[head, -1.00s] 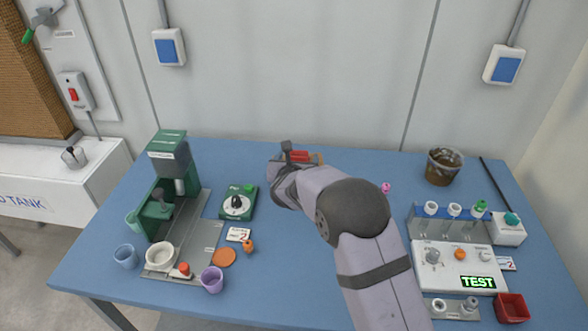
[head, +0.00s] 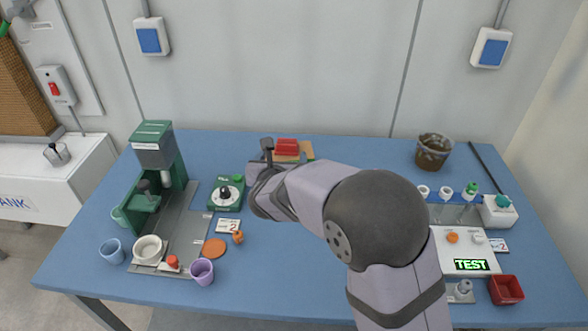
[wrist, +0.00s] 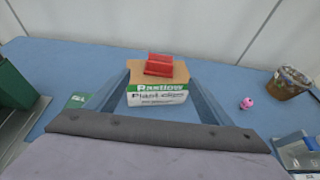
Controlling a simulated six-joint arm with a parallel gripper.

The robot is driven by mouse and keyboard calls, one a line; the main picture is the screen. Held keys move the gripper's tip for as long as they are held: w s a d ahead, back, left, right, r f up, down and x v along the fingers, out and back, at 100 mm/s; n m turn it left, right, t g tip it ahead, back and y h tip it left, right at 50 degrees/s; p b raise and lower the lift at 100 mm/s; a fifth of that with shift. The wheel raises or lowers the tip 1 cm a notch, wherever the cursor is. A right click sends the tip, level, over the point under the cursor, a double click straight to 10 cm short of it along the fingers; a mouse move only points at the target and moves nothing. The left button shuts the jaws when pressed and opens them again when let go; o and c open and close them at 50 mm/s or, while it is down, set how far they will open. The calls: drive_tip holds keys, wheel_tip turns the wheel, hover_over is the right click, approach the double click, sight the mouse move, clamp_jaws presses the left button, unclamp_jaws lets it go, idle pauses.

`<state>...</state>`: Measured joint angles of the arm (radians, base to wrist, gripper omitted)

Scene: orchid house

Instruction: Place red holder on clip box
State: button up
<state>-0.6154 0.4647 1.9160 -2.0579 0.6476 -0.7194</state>
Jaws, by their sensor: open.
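The red holder (head: 287,146) sits on top of the clip box (head: 291,157) near the back edge of the table. In the wrist view the red holder (wrist: 159,64) rests on the brown top of the clip box (wrist: 157,96), whose front reads "Plant clips". My gripper (wrist: 158,82) is open and empty. Its two fingers show apart, to the left and right of the box in the wrist view, with the holder clear of them. In the head view my wrist covers part of the area in front of the box.
A green press (head: 155,165) and a green dial unit (head: 226,194) stand at left. A brown pot (head: 433,150) stands at back right, with a pink item (wrist: 246,103) near it. A test unit (head: 465,250) and red tray (head: 506,290) are at right.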

drive_tip(key=s+d+f+m+g+h, duration=0.35)
drive_tip(key=s+d+m, duration=0.45)
drive_tip(key=d, duration=0.4)
drive_tip(key=s+d+f+m+g+h, duration=0.25)
drive_tip(key=s+d+m+g, duration=0.2)
drive_tip(key=d+m, duration=0.65)
drive_tip(key=s+d+f+m+g, duration=0.1)
drive_tip(key=s+m, duration=0.1)
drive_tip(key=s, duration=0.2)
drive_tip(key=s+d+f+m+g+y, duration=0.1)
drive_tip(key=s+m, duration=0.2)
drive_tip(key=s, duration=0.1)
drive_tip(key=s+d+f+m+g+y, duration=0.1)
drive_tip(key=s+d+m, duration=0.1)
drive_tip(key=s, duration=0.2)
drive_tip(key=shift+f+g, duration=0.3)
drive_tip(key=shift+f, duration=0.05)
drive_tip(key=s+a+m+y, duration=0.1)
drive_tip(key=s+m, duration=0.1)
drive_tip(key=m, duration=0.1)
drive_tip(key=s+a+f+m+g+y, duration=0.1)
drive_tip(key=s+m, duration=0.2)
drive_tip(key=s+a+m+y, duration=0.1)
drive_tip(key=s+m, duration=0.2)
drive_tip(key=shift+s+a+f+g, duration=0.1)
drive_tip(key=shift+s+f+g, duration=0.15)
drive_tip(key=shift+f+g, duration=0.15)
drive_tip(key=shift+s+a+m+y, duration=0.35)
drive_tip(key=shift+a+m+y, duration=0.05)
drive_tip(key=shift+m+y, duration=0.1)
